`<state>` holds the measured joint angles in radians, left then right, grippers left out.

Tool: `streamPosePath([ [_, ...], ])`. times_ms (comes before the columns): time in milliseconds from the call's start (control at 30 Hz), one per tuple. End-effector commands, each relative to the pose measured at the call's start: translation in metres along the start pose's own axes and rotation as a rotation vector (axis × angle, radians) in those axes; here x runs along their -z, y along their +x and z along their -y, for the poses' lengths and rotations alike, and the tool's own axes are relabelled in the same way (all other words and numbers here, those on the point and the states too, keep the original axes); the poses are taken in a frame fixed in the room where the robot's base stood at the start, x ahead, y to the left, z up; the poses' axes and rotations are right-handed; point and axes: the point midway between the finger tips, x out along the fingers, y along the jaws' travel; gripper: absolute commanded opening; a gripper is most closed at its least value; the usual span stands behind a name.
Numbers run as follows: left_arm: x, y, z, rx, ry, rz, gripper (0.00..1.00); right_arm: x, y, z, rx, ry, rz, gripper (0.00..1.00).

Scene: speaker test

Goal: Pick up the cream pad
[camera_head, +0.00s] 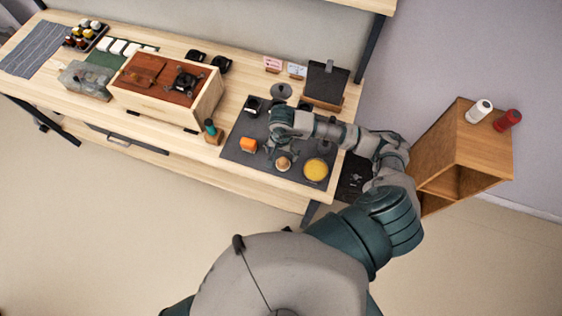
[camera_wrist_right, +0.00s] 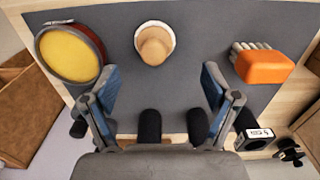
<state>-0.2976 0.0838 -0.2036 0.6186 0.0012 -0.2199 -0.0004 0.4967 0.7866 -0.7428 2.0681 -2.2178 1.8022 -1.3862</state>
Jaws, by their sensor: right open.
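A round cream piece with a tan knob on top, which looks like the cream pad (camera_head: 284,162), stands on the dark mat (camera_head: 236,152) near its front edge. In the right wrist view the cream pad (camera_wrist_right: 154,43) is upright, beyond the fingertips and roughly centred between them. My right gripper (camera_head: 283,149) is over the mat, just behind the pad in the head view. Its blue-faced fingers (camera_wrist_right: 159,80) are spread wide with nothing between them. The pad and fingers appear apart. My left gripper is in neither view.
A yellow round piece in a dark ring (camera_wrist_right: 71,53) is to the pad's left in the wrist view. An orange-topped brush (camera_wrist_right: 262,65) is to its right. Black items sit near the gripper. A wooden box (camera_head: 205,107) and a wooden shelf (camera_head: 470,145) stand at either side.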

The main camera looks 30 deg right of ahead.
Motion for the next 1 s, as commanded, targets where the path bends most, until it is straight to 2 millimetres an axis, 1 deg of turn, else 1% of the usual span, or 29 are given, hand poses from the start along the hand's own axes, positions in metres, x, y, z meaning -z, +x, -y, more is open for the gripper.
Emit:
streamPosePath([
  [167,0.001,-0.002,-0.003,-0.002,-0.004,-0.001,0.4,0.0,0.013,-0.003,0.0,0.001,0.003,0.87],
  [333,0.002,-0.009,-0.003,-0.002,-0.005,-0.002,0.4,-0.006,0.039,-0.002,-0.002,0.002,0.006,0.87],
  [400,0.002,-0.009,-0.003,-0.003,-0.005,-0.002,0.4,-0.006,0.049,-0.001,-0.001,0.003,0.003,0.87],
  [467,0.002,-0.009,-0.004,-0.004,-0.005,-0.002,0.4,-0.006,0.056,-0.001,-0.001,0.001,0.003,0.87],
  [567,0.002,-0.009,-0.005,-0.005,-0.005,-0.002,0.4,-0.006,0.06,0.0,0.0,0.0,-0.001,0.87],
  [733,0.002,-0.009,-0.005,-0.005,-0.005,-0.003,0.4,-0.007,0.06,0.0,0.0,0.0,-0.002,0.87],
  [767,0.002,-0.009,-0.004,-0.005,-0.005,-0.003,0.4,-0.007,0.06,0.0,0.0,0.0,-0.002,0.84],
  [800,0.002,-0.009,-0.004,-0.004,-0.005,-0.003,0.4,-0.006,0.06,0.0,0.0,0.0,-0.002,0.74],
  [867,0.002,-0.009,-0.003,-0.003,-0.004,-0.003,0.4,-0.006,0.06,-0.001,0.001,0.0,-0.001,0.59],
  [900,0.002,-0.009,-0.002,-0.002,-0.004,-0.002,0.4,-0.005,0.06,-0.001,0.001,0.0,0.0,0.49],
  [967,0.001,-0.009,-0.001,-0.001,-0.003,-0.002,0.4,-0.005,0.06,-0.001,0.001,0.0,0.0,0.34],
  [1000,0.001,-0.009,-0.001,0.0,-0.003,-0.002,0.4,-0.005,0.06,-0.001,0.001,0.0,0.0,0.24],
])
